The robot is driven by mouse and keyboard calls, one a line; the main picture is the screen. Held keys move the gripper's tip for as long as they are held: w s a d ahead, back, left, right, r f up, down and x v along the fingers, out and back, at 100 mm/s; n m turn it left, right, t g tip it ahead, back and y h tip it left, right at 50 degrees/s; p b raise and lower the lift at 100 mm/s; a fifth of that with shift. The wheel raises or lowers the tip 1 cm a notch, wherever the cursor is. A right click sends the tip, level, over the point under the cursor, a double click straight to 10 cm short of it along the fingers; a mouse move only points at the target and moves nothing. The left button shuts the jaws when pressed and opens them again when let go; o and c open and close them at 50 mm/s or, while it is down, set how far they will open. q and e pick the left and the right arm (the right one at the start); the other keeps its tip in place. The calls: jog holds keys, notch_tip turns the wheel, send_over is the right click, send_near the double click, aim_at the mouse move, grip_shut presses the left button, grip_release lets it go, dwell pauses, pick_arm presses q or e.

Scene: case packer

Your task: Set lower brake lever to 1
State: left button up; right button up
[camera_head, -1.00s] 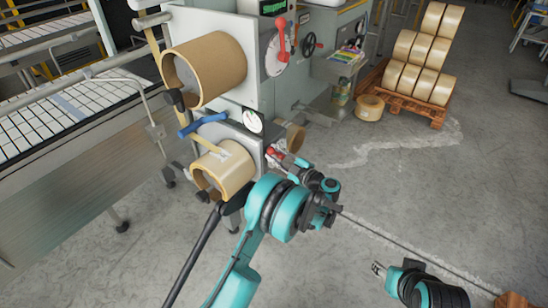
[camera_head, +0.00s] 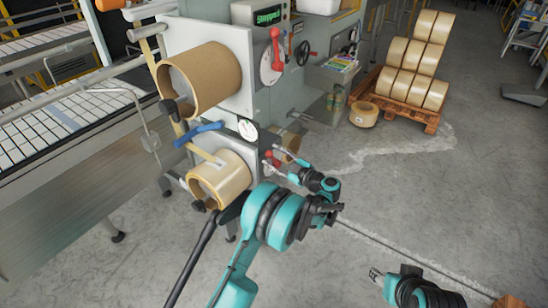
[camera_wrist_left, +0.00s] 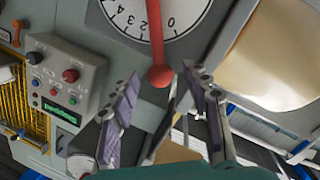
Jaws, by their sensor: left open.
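The lower brake lever (camera_wrist_left: 159,76) is red with a ball end, and in the left wrist view it lies across a white numbered dial (camera_wrist_left: 180,14). It covers the scale between 2 and 0, so I cannot tell its exact reading. My left gripper (camera_wrist_left: 165,105) is open, its fingers on either side of the ball's line and apart from it. In the head view the left gripper (camera_head: 276,160) is small beside the red lever and lower dial (camera_head: 248,130). My right gripper (camera_head: 375,274) is low at the right, away from the machine; its jaws are too small to judge.
The upper brake lever (camera_head: 275,36) stands above on its own dial. Tape rolls (camera_head: 208,80) (camera_head: 222,178) stick out at the left. A control panel (camera_wrist_left: 62,80) is at the wrist view's left. A pallet of rolls (camera_head: 410,110) stands behind open floor.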

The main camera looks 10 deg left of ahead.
pick_arm(q)
jog(key=v, duration=1.1)
jog(key=shift+s+d, duration=0.2)
jog(key=shift+d, duration=0.2)
